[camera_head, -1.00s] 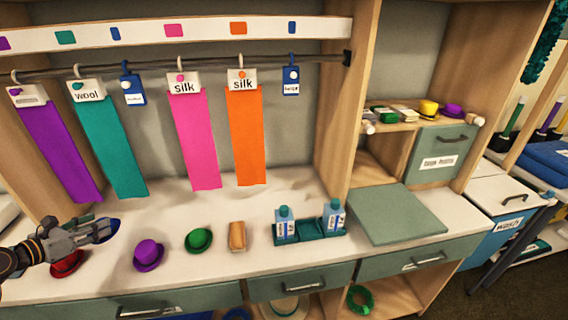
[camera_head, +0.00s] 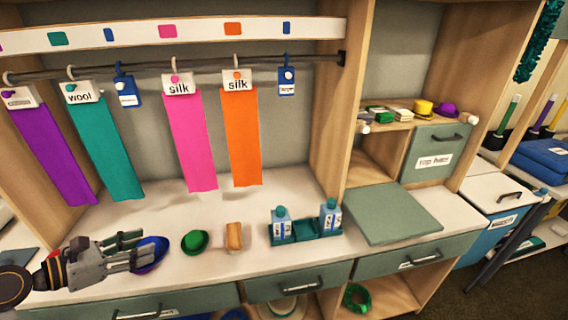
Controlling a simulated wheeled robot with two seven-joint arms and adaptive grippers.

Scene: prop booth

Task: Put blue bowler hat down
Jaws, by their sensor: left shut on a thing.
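The blue bowler hat (camera_head: 156,245) is at the fingertips of my left gripper (camera_head: 139,250), which is shut on it above the front left of the white counter (camera_head: 225,205). The gripper's fingers cover part of the hat. A sliver of purple shows under the blue hat, where a purple hat lies mostly hidden. I cannot tell whether the two hats touch. A green bowler hat (camera_head: 195,241) sits just right of the blue one. My right gripper is not in view.
A tan brush-like block (camera_head: 234,237) and a teal tray (camera_head: 306,232) with two bottles stand further right. Coloured scarves, such as the pink one (camera_head: 192,140), hang behind. A green mat (camera_head: 392,213) lies bare at right. The counter behind the hats is clear.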

